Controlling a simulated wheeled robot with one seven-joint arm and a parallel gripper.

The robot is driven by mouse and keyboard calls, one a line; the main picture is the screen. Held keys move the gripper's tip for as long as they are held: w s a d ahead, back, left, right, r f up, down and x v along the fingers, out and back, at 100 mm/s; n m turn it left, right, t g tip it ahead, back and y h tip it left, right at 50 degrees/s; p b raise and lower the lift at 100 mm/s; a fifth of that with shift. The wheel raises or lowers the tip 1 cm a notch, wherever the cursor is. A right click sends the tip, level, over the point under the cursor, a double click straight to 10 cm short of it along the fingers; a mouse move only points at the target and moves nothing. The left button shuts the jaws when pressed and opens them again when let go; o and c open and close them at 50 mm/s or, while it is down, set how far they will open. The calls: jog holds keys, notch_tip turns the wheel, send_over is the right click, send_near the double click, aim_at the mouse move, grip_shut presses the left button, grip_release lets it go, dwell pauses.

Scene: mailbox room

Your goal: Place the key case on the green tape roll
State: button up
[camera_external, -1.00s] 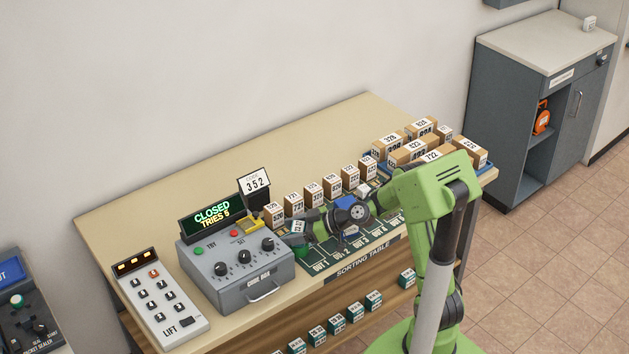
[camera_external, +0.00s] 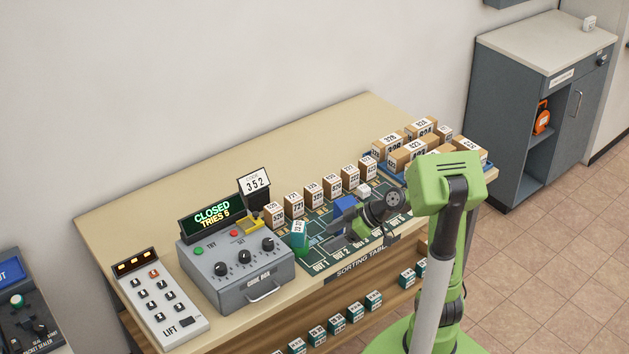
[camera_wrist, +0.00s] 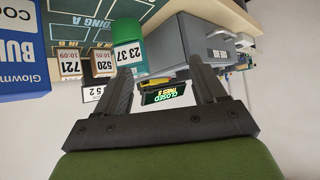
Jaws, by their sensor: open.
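The key case appears to be the small teal case with a white label (camera_external: 299,232), just right of the grey control box. In the wrist view, which looks upside down, the labelled case (camera_wrist: 129,54) is against a round green thing (camera_wrist: 126,29), apparently the green tape roll. My gripper (camera_wrist: 163,82) is open and empty. In the external view my gripper (camera_external: 330,221) is right of the case and apart from it.
The grey control box (camera_external: 235,275) stands to the left. A blue box (camera_external: 345,205) is close behind my gripper. Several numbered brown boxes (camera_external: 312,194) line the back of the sorting mat. The lit display (camera_external: 213,215) reads CLOSED. Several teal boxes (camera_external: 336,322) are on the lower shelf.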

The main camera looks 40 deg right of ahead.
jog(key=s+d+r+m+h, duration=0.1)
jog(key=s+m+h, duration=0.1)
jog(key=s, duration=0.4)
jog(key=s+d+r+m+h, duration=0.1)
jog(key=s+d+m+h, duration=0.1)
jog(key=s, duration=0.4)
jog(key=s+d+r+m+g+h, duration=0.1)
jog(key=s+d+r+m+h, duration=0.1)
jog(key=s+m, duration=0.3)
jog(key=shift+s+d+h, duration=0.15)
jog(key=shift+s+h, duration=0.5)
jog(key=shift+h, duration=0.15)
jog(key=shift+r, duration=0.1)
